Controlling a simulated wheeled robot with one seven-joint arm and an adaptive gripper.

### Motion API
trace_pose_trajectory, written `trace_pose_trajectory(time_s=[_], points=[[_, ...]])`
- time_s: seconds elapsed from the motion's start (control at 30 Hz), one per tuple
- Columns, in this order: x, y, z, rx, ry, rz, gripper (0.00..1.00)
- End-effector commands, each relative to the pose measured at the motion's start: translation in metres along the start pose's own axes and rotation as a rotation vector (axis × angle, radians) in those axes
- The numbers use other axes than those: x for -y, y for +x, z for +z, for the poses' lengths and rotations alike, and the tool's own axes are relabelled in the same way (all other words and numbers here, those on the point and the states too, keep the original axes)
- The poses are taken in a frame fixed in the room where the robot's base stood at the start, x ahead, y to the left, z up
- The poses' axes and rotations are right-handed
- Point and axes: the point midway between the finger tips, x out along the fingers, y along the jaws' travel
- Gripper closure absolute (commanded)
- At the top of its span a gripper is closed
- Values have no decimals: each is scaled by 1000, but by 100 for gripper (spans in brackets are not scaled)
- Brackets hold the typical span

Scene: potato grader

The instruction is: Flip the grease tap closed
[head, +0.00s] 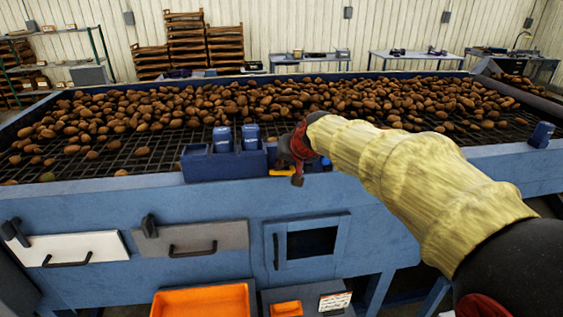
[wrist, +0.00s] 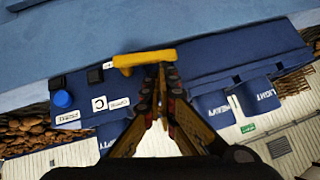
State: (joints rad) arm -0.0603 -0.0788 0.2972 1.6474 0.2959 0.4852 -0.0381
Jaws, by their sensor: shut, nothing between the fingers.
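The grease tap's yellow lever (wrist: 145,58) lies roughly crosswise in the wrist view, at the edge of a dark blue housing. In the head view only a small yellow part (head: 283,172) shows beside my gripper. My gripper (wrist: 163,72) is shut and empty, with its fingertips right at the lever's right half; I cannot tell whether they touch it. In the head view my gripper (head: 297,178) is at the machine's front edge and partly hides the tap.
Potatoes (head: 250,100) cover the grader mesh behind. An orange bin (head: 203,300) is below.

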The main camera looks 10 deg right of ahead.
Motion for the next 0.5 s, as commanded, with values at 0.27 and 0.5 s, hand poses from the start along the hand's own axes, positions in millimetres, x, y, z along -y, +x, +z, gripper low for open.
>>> trace_pose_trajectory(time_s=[0.27,0.5], points=[[2,-8,-9,-2,0,0,100],[8,-42,-32,-6,-1,-1,100]])
